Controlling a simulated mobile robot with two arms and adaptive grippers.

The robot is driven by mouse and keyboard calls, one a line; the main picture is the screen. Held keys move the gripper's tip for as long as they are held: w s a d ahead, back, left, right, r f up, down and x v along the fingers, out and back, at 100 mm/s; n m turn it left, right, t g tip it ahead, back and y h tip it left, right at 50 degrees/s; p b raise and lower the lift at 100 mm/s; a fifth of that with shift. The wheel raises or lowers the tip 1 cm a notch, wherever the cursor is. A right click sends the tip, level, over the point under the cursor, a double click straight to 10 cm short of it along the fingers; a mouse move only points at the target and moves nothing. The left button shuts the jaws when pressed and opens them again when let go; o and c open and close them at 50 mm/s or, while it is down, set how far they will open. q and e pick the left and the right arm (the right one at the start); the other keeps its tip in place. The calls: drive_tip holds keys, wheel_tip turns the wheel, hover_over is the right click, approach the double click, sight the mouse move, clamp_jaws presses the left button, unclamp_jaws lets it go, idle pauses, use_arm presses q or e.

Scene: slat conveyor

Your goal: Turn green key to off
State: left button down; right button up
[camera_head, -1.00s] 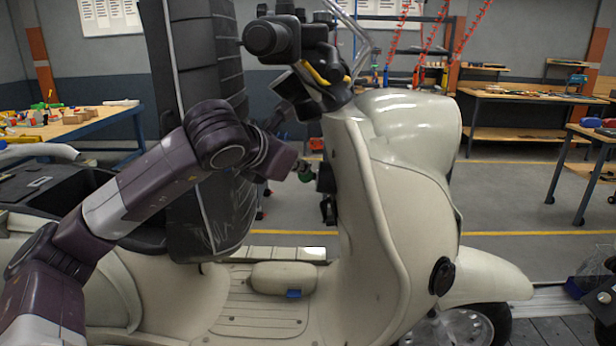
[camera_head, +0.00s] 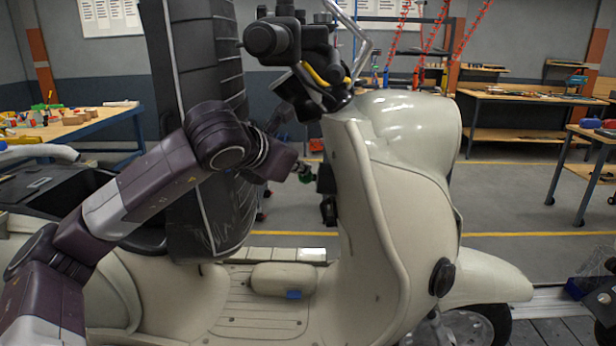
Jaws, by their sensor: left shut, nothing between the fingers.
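The cream scooter (camera_head: 385,220) stands side-on in the middle. A small green part (camera_head: 306,178), which looks like the green key, shows behind the front shield's inner edge, near the end of my left arm. My left gripper (camera_head: 301,168) is shut and empty, right beside this green part. I cannot tell whether they touch. A dark piece (camera_head: 328,210) hangs just below, by the shield. The key's exact angle is too small to read. My right gripper is not clearly in view.
A tall dark padded block (camera_head: 195,110) stands behind my left arm. The handlebar (camera_head: 290,40) is above the gripper. The scooter's floorboard (camera_head: 262,320) lies below. Workbenches (camera_head: 520,96) stand at the back, with open floor before them.

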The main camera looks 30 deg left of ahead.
use_arm(q)
drive_tip(key=shift+f+b, duration=0.3)
drive_tip(key=shift+b, duration=0.05)
idle(0.7)
drive_tip(key=shift+f+b, duration=0.6)
drive_tip(key=shift+f, duration=0.15)
idle(0.8)
drive_tip(key=shift+s+r, duration=0.1)
drive_tip(key=shift+s, duration=0.05)
drive_tip(key=r+p+v, duration=0.1)
drive_tip(key=v, duration=0.7)
drive_tip(key=shift+r, duration=0.2)
idle(0.8)
